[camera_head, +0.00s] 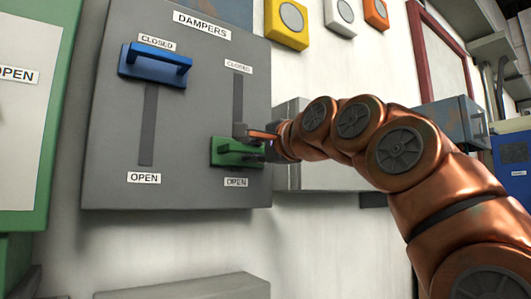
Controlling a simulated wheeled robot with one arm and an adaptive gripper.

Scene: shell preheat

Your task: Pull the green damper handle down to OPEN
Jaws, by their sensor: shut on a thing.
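The green damper handle (228,157) sits at the lower end of its dark vertical slot (238,100) on the grey DAMPERS panel (112,100). It is just above the right OPEN label (236,183). My gripper (250,140) reaches in from the right and is shut on the green handle. The gripper and its fingers cover part of the handle's right and upper side. The right CLOSED label (238,66) is at the top of that slot, well above the handle.
A blue handle (156,64) sits at the top of the left slot, by its CLOSED label. A grey box (287,112) stands right of the panel, behind my wrist. Yellow, white and orange square fixtures are above. A green-framed board (30,120) is at left.

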